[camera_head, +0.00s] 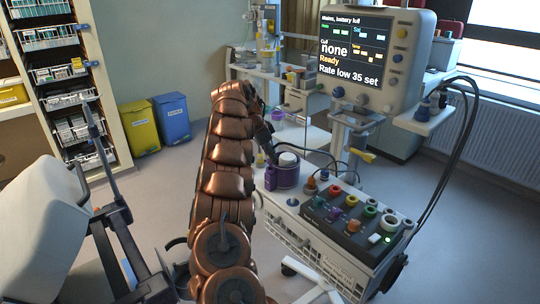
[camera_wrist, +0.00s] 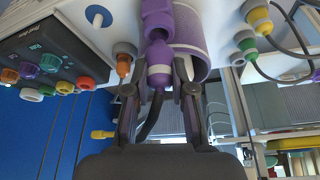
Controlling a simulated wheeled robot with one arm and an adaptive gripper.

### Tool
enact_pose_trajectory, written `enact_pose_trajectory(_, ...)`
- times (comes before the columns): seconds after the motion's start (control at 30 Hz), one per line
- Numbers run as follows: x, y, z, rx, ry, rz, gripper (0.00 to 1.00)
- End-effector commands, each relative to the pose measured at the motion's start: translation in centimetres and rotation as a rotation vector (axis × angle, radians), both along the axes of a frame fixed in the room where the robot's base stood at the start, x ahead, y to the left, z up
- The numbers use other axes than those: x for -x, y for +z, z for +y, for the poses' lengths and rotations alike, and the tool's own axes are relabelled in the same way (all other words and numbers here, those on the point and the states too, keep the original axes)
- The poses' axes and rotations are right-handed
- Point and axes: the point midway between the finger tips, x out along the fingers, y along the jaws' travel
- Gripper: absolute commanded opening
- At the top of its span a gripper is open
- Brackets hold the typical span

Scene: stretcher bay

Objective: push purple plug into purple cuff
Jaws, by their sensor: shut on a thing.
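In the wrist view the purple plug (camera_wrist: 159,66), with a pale band and a dark hose, sits between the fingers of my gripper (camera_wrist: 160,91), which is shut on it. A second purple piece (camera_wrist: 157,14), seemingly the purple cuff, stands in line with the plug's far end. In the head view a small purple piece (camera_head: 270,178) shows beside my arm, and the arm hides most of the gripper.
A dark panel with coloured sockets (camera_head: 337,219) and an orange connector (camera_wrist: 123,64) are near. The monitor (camera_head: 366,55) reads "Cuff none".

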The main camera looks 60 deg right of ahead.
Motion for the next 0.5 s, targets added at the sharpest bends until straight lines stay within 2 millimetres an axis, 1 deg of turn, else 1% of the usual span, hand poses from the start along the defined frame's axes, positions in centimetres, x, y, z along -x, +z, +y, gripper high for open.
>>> enact_pose_trajectory(0.5, 0.01, -0.93, 0.01, 0.0, 0.0, 0.0, 0.0)
